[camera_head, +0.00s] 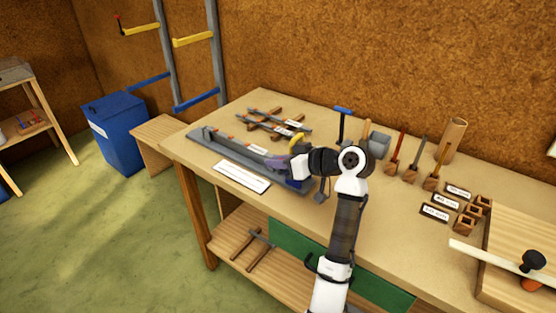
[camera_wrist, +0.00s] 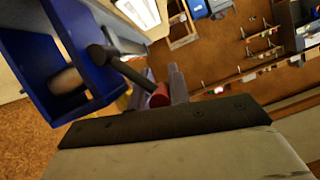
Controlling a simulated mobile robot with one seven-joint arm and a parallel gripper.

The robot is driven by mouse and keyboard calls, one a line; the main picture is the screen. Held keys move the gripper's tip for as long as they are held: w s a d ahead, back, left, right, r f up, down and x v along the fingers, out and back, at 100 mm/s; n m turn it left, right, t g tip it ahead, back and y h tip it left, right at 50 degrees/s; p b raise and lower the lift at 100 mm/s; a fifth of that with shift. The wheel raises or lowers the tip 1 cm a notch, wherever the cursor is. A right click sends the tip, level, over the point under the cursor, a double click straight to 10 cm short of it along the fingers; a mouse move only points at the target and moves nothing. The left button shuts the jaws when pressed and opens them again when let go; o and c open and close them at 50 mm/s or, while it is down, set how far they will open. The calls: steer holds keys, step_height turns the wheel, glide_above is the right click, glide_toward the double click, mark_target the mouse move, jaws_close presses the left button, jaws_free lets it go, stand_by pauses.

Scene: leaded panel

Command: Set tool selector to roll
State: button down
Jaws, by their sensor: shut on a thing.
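A long grey bench device (camera_head: 235,147) lies along the far left part of the workbench, with a blue housing (camera_head: 298,185) at its right end. The blue housing also fills the upper left of the wrist view (camera_wrist: 30,75). A dark lever (camera_wrist: 125,68) sticks out from it and ends in a red knob (camera_wrist: 160,94). My gripper (camera_wrist: 168,92) is shut on the red knob; its fingers partly hide it. In the head view my gripper (camera_head: 291,166) is at the device's right end, and my arm covers the lever. No selector marking is readable.
A white label (camera_head: 242,177) lies in front of the device. A rack with grey bars (camera_head: 272,122) lies behind it. A blue-topped post (camera_head: 343,112), a grey box (camera_head: 379,145) and tools in wooden blocks (camera_head: 413,165) stand to the right. The bench front beside my arm is mostly clear.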

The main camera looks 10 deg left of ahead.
steer(key=shift+f, duration=0.1)
steer(key=c, duration=1.4)
jaws_free()
steer(key=shift+o, duration=0.2)
